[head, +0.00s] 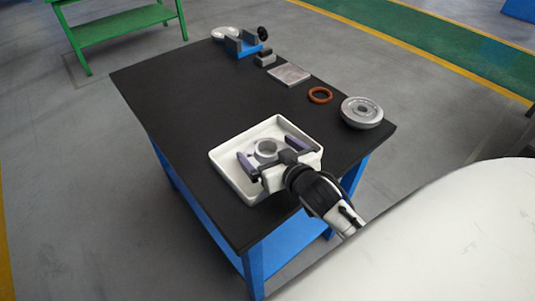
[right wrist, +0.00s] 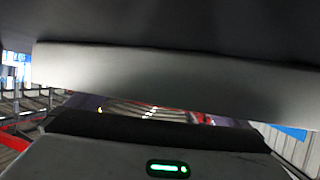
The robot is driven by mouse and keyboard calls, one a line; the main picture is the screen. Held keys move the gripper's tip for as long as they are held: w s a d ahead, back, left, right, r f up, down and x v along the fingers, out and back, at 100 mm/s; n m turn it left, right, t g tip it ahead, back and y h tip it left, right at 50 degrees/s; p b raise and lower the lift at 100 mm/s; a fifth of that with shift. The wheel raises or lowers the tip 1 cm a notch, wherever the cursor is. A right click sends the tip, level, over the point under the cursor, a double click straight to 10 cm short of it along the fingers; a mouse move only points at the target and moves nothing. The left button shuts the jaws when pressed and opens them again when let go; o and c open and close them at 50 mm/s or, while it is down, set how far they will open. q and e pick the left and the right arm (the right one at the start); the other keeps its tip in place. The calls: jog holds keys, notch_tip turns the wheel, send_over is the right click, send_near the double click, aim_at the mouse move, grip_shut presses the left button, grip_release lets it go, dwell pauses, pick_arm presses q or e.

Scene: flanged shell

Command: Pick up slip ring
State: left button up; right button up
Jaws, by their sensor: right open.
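A silver-grey ring (head: 266,146), which looks like the slip ring, is in the square white tray (head: 227,180) near the table's front edge. My right gripper (head: 272,152) is over the tray, with its two purple-grey fingers spread wide on either side of the ring. The fingers look apart from the ring, and nothing is held. Part of the ring's near side is hidden by the gripper. I cannot tell the exact height of the fingers above the tray floor. The right wrist view shows neither ring nor fingers clearly. My left gripper is not in view.
On the black table (head: 185,105) lie an orange-brown ring (head: 320,95), a round silver flanged part (head: 362,112), a flat grey plate (head: 289,75), a small grey block (head: 265,58), a blue vise-like fixture (head: 243,44) and a pale disc (head: 226,33). The table's left half is clear.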

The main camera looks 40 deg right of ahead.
jog(key=c, duration=1.5)
jog(key=shift+w+r, duration=0.1)
jog(key=shift+r, duration=0.15)
jog(key=shift+c, duration=0.7)
